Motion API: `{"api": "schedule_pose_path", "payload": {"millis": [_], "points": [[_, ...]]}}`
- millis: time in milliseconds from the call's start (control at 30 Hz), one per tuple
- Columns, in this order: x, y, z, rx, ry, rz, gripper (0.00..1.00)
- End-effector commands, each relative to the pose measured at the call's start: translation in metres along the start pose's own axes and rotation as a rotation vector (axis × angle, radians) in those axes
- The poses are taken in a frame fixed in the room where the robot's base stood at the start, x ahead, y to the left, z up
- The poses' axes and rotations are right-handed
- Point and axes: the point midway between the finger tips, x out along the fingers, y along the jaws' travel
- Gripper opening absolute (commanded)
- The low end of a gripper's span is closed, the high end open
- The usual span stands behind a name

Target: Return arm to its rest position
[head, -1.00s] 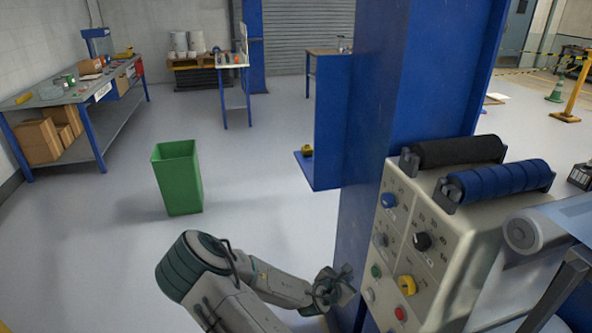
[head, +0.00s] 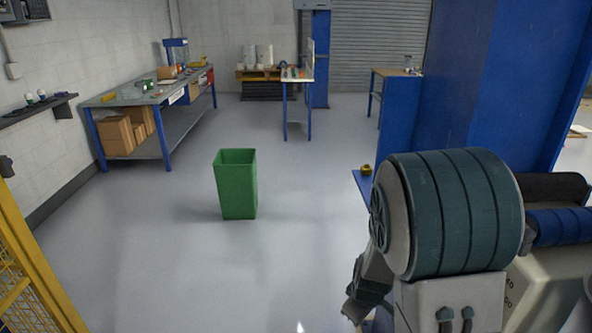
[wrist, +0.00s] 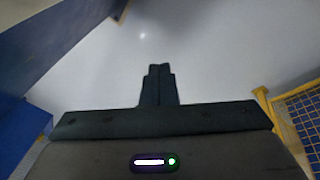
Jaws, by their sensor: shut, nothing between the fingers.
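My arm (head: 450,220) is folded up at the lower right of the head view, with its large dark ribbed joint close to the camera. My gripper shows in the wrist view (wrist: 159,70), with its two fingers together and nothing between them. It points over bare grey floor. In the head view, the lower part of my arm reaches down at the left of the joint, and I cannot make out the fingertips there.
A blue machine column (head: 480,80) and the rollers (head: 560,225) stand at the right, partly behind my arm. A green bin (head: 236,185) stands on open floor. A yellow fence (head: 30,270) is at the lower left. A long workbench (head: 150,98) lines the left wall.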

Motion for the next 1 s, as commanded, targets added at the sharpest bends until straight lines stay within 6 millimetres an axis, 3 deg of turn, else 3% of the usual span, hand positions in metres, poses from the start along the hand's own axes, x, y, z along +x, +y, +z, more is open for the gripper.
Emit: {"api": "schedule_pose_path", "payload": {"millis": [33,267,600,800,1000], "points": [[-0.018,-0.003,-0.001,0.054,0.025,-0.021,0.0],[-0.086,-0.024,0.005,0.273,0.065,-0.107,0.0],[-0.175,-0.054,0.047,0.57,0.037,-0.112,0.0],[-0.204,-0.068,0.072,0.703,0.006,-0.067,0.0],[-0.213,-0.073,0.081,0.751,-0.008,-0.045,0.0]]}}
